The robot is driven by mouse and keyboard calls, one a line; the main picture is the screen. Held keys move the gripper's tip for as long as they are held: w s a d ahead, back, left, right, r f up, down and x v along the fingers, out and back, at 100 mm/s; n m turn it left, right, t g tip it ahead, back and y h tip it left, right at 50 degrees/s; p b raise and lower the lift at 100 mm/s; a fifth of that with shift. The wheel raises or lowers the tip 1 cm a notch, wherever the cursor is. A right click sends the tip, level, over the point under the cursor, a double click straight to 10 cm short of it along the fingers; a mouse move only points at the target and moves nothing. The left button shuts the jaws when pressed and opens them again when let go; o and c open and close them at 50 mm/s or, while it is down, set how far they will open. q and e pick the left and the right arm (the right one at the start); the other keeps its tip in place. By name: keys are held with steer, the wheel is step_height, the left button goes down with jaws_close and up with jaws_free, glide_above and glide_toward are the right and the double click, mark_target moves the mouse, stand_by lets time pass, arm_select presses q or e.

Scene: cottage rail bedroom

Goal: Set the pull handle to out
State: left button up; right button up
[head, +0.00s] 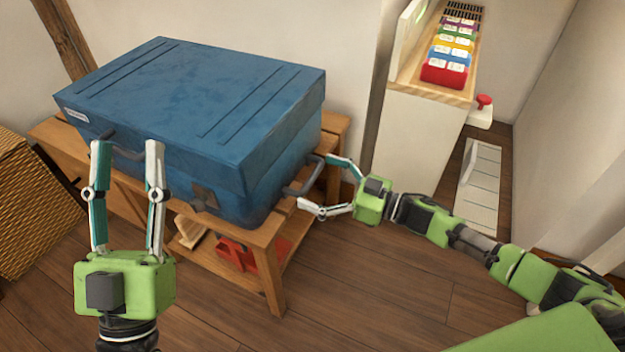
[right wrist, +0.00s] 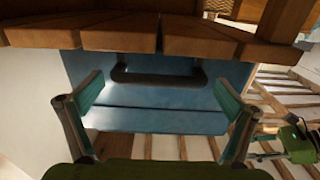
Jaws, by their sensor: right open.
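The pull handle (head: 318,174) is a grey bar loop on the right side of the blue suitcase (head: 200,95); it stands out from the side. It also shows in the right wrist view (right wrist: 160,78), upside down against the blue side. My right gripper (head: 314,181) is open, its fingertips lying near the two ends of the handle. In the right wrist view the fingers (right wrist: 160,90) are spread wider than the bar; I cannot tell whether they touch it. My left gripper (head: 128,146) is open and empty in front of the suitcase, overlapping its front handle in the picture.
The suitcase lies shut on a wooden slatted bench (head: 275,290) with red items (head: 232,255) on its lower shelf. A wicker basket (head: 35,205) stands at left. A white cabinet (head: 415,140) with coloured files stands behind my right arm. The floor in front is clear.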

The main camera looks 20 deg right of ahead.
steer(key=shift+w+a, duration=0.45)
steer(key=shift+a, duration=0.05)
steer(key=c, duration=1.2)
steer(key=shift+s+d, duration=0.15)
steer(key=shift+d, duration=0.05)
steer(key=shift+c, duration=0.2)
arm_select(q)
steer(key=w+f+g+y+p, duration=0.4)
steer(key=f+g, duration=0.4)
steer(key=f, duration=0.6)
steer(key=s+a+f+g+p, duration=0.1)
steer(key=s+a+f+g, duration=0.1)
steer(key=f, duration=0.5)
steer(key=s+a+f+g+y+p, duration=0.1)
steer(key=s+a+f+g, duration=0.1)
steer(key=s+f+g, duration=0.3)
step_height(320, 180, down, 3)
steer(key=shift+a+r+n+g, duration=0.1)
steer(key=shift+a+n+g, duration=0.3)
steer(key=shift+g, duration=0.4)
arm_select(e)
steer(key=v, duration=2.1)
steer(key=shift+s+d, duration=0.25)
steer(key=shift+s, duration=0.1)
